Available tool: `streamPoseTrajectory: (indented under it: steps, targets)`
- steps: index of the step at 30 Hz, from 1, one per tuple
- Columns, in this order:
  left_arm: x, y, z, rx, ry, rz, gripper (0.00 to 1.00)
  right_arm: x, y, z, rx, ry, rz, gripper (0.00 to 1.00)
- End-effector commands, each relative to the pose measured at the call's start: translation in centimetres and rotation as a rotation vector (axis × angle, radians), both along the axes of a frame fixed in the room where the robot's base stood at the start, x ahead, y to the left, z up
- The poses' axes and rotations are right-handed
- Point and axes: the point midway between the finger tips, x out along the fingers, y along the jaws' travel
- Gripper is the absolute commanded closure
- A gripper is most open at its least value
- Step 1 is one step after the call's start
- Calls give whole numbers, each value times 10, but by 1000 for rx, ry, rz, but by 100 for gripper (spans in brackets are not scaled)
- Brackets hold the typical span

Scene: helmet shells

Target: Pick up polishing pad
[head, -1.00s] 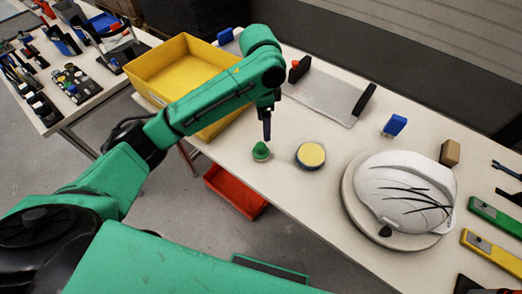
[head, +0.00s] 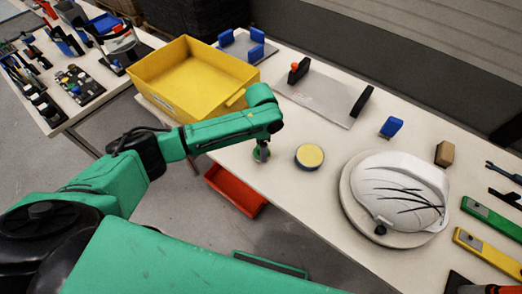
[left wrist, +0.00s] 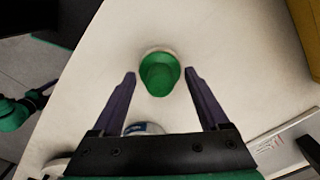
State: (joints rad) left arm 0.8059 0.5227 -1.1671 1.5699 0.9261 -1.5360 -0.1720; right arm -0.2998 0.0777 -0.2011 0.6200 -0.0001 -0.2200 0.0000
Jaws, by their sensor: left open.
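The polishing pad, a small round piece with a green knob and a pale base, stands on the white table; in the left wrist view the green knob (left wrist: 160,74) lies between my fingertips. In the head view the pad (head: 261,154) is partly hidden by my left gripper (head: 263,143), which points down right above it. My left gripper (left wrist: 160,76) is open, with one dark finger on each side of the knob and gaps showing.
A yellow-topped round tin (head: 309,156) stands just right of the pad. A white helmet shell (head: 400,190) rests on a round base farther right. A yellow bin (head: 235,100) stands behind on the left. The table's front edge is close to the pad.

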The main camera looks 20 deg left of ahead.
Motion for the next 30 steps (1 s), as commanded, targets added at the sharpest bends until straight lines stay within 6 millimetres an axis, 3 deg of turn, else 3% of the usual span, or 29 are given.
streamPoseTrajectory:
  steps: [2,3,6,9,22,26,30]
  targets:
    - [0,0,0,0,0,0,22,0,0,0,0,0,0,50]
    - [0,0,0,0,0,0,30,0,0,0,0,0,0,50]
    - [0,0,0,0,0,0,68,0,0,0,0,0,-1,50]
    - [0,0,0,0,0,0,100,0,0,0,-1,0,-1,50]
    - [0,0,7,-1,2,0,100,0,-2,-1,-3,-1,-1,50]
    - [1,0,29,-1,-3,0,100,0,-3,-3,-4,-1,-1,50]
    - [2,-1,72,-3,-6,-2,100,0,-3,-8,-4,-1,-1,50]
